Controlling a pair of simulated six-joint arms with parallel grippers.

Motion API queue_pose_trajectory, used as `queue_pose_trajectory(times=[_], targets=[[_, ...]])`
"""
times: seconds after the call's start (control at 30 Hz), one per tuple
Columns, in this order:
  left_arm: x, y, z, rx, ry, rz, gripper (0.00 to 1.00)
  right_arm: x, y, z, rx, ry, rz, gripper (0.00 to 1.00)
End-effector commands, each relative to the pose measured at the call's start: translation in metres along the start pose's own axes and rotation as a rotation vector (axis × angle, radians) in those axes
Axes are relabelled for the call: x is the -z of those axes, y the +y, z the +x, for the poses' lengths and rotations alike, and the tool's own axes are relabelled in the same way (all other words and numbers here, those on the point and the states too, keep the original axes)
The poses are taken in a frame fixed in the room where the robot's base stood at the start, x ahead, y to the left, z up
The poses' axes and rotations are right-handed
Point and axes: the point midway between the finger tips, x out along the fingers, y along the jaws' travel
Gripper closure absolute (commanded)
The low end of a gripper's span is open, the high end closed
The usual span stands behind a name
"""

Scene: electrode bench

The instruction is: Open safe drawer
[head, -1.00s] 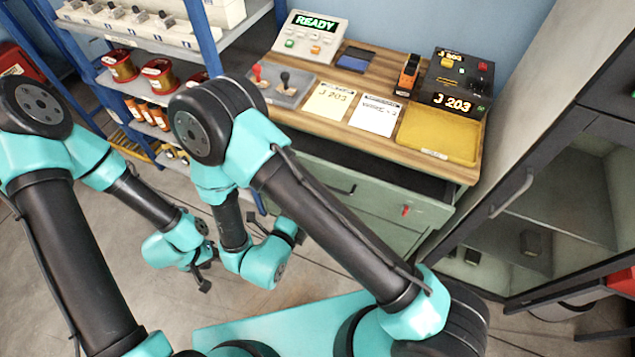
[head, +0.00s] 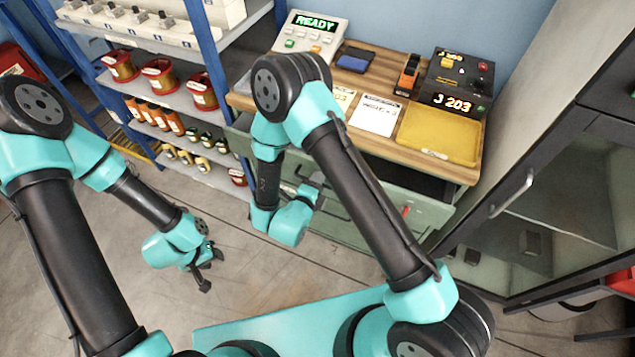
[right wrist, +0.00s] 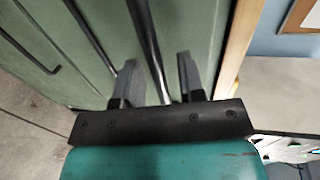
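The green drawer unit (head: 385,222) stands under the wooden bench top, with a dark gap above its front at the right. A small red piece (head: 406,211) shows on that front. My right gripper (head: 318,190) is at the drawer fronts, partly hidden by its own wrist in the head view. In the right wrist view, its two grey fingers (right wrist: 158,82) stand apart on either side of a dark bar handle (right wrist: 146,40) on the green front. Contact with the bar cannot be told. My left gripper (head: 210,270) hangs over the floor, its fingers apart and empty.
The bench top holds a yellow tray (head: 437,138), a white card (head: 376,116) and a READY console (head: 310,38). A shelf with spools (head: 160,80) stands at the left. A glass-door cabinet (head: 560,190) stands close at the right. The floor in front is open.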

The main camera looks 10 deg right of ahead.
Motion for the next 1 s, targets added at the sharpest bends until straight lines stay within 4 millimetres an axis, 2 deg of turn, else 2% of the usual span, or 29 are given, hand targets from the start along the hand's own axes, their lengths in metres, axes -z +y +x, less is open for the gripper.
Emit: queue_pose_trajectory(times=[0.27,0.63,1.0], targets=[[0.0000,0.0000,0.0000,0.000,0.000,0.000,0.62,-0.0001,0.0000,0.0010,0.000,0.000,0.000,0.64],[0.0000,0.0000,0.0000,0.000,0.000,0.000,0.62,-0.0002,0.0000,0.0008,0.000,0.000,0.000,0.99],[0.0000,0.0000,0.0000,0.000,0.000,0.000,0.62,-0.0002,0.0001,0.0006,0.000,0.000,0.000,1.00]])
